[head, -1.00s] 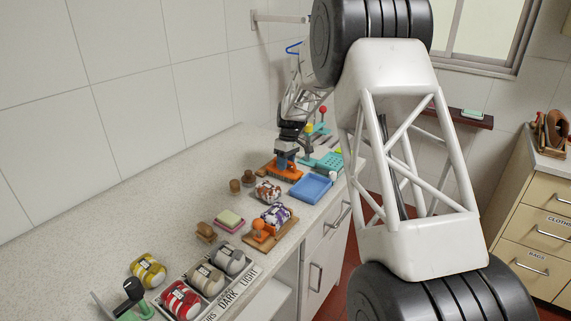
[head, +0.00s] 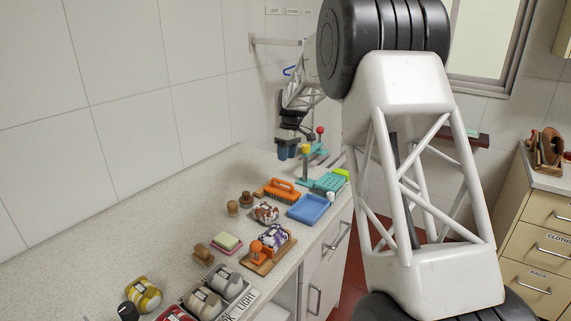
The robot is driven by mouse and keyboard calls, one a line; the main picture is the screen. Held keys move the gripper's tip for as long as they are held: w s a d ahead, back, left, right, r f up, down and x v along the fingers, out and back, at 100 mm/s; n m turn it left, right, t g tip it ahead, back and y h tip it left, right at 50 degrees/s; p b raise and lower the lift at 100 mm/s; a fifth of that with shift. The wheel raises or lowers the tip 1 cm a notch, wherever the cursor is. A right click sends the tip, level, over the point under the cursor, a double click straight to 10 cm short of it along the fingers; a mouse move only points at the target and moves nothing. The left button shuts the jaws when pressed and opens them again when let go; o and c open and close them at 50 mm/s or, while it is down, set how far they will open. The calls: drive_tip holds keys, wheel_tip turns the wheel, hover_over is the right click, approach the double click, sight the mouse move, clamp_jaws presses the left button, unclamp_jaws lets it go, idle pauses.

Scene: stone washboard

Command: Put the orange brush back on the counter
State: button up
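The orange brush (head: 280,188), with an arched orange handle, lies on the speckled counter (head: 190,195), left of the blue tray. My gripper (head: 287,154), with blue fingertips, hangs in the air above and a little behind the brush, clear of it. Its two fingertips show side by side, apart, with nothing seen between them, so it looks open. The far side of the fingers is hidden.
A blue tray (head: 309,208) and a teal rack (head: 329,181) stand right of the brush. The counter's left part is clear.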

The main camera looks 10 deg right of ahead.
drive_tip(key=shift+r, duration=0.3)
idle(0.6)
drive_tip(key=s+a+r+m+t+h, duration=0.15)
drive_tip(key=s+r, duration=0.45)
drive_tip(key=s, duration=0.9)
drive_tip(key=s+d+r+m+t+y, duration=0.1)
drive_tip(key=s+r+m, duration=0.35)
drive_tip(key=s, duration=1.05)
drive_tip(key=s+f+m+t, duration=0.1)
drive_tip(key=s+f, duration=0.1)
drive_tip(key=s, duration=1.3)
drive_tip(key=s+f+m+h, duration=0.1)
drive_tip(key=s+f+m, duration=0.1)
drive_tip(key=s, duration=1.3)
drive_tip(key=shift+s+a+f+t, duration=0.15)
drive_tip(key=shift+a+f+t, duration=0.2)
drive_tip(key=shift+f, duration=0.4)
